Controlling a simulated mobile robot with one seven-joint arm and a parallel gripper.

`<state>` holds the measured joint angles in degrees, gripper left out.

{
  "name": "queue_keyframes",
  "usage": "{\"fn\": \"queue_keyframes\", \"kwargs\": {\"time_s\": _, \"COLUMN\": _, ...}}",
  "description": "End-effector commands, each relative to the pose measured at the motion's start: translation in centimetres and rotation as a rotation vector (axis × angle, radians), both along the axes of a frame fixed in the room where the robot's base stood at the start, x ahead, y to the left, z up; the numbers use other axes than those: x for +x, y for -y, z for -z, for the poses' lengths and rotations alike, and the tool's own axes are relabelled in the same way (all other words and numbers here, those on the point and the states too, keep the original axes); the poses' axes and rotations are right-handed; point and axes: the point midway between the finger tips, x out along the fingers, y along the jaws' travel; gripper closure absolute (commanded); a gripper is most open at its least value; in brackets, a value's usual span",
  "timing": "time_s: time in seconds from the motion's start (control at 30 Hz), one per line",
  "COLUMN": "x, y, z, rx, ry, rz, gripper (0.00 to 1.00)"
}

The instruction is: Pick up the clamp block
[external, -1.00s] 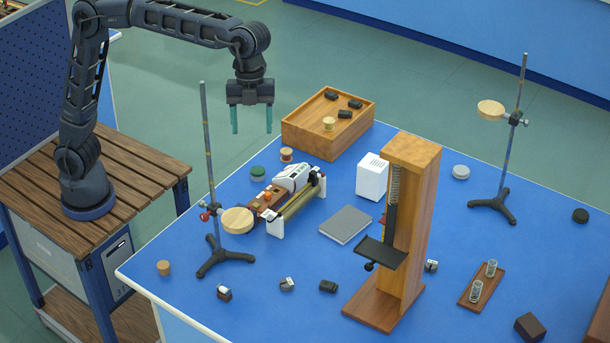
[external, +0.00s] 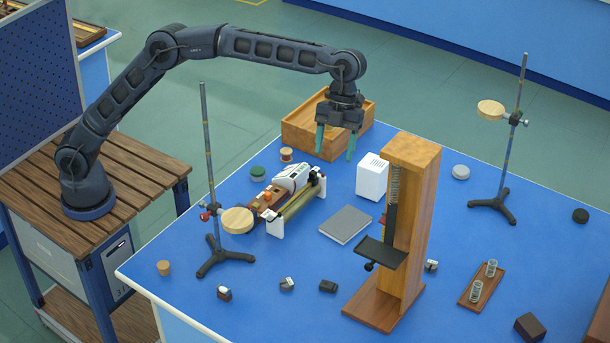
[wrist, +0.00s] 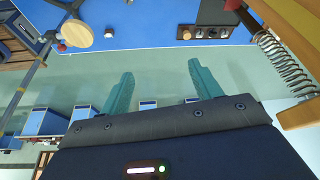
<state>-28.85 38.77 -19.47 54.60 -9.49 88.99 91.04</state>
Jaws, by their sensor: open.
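I cannot tell for sure which thing is the clamp block. Small dark blocks lie on the blue table near its front: one with a pale top (external: 224,293), a grey one with a bright metal part (external: 287,284), and a black one (external: 328,286). Another small block (external: 431,266) shows beside the wooden spring stand (external: 411,200). My gripper (external: 335,155) is open and empty, in the air in front of the wooden tray (external: 300,139), well away from these front blocks. In the wrist view my gripper's teal fingers (wrist: 161,88) are spread with nothing between them.
A rod stand with a wooden disc (external: 236,220) is at the left, beside a bench instrument (external: 290,178). A white box (external: 371,177), a grey slab (external: 345,224) and the tall spring stand are near the table's middle. Bare blue surface lies between them and the front blocks.

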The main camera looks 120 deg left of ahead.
Motion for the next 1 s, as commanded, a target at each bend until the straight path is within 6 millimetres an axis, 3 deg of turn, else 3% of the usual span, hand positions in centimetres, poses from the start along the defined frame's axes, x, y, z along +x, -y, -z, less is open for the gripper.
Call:
{"fn": "queue_keyframes", "kwargs": {"time_s": 0.23, "x": 0.7, "y": -1.3, "z": 1.4, "rx": -0.015, "ry": 0.010, "rz": 0.023, "gripper": 0.36}}
{"fn": "queue_keyframes", "kwargs": {"time_s": 0.57, "x": 0.6, "y": -1.2, "z": 7.4, "rx": -0.016, "ry": 0.005, "rz": 0.023, "gripper": 0.36}}
{"fn": "queue_keyframes", "kwargs": {"time_s": 0.77, "x": 0.6, "y": -1.2, "z": 14.5, "rx": -0.018, "ry": 0.004, "rz": 0.022, "gripper": 0.36}}
{"fn": "queue_keyframes", "kwargs": {"time_s": 1.0, "x": 0.6, "y": -1.1, "z": 26.0, "rx": -0.018, "ry": 0.002, "rz": 0.023, "gripper": 0.36}}
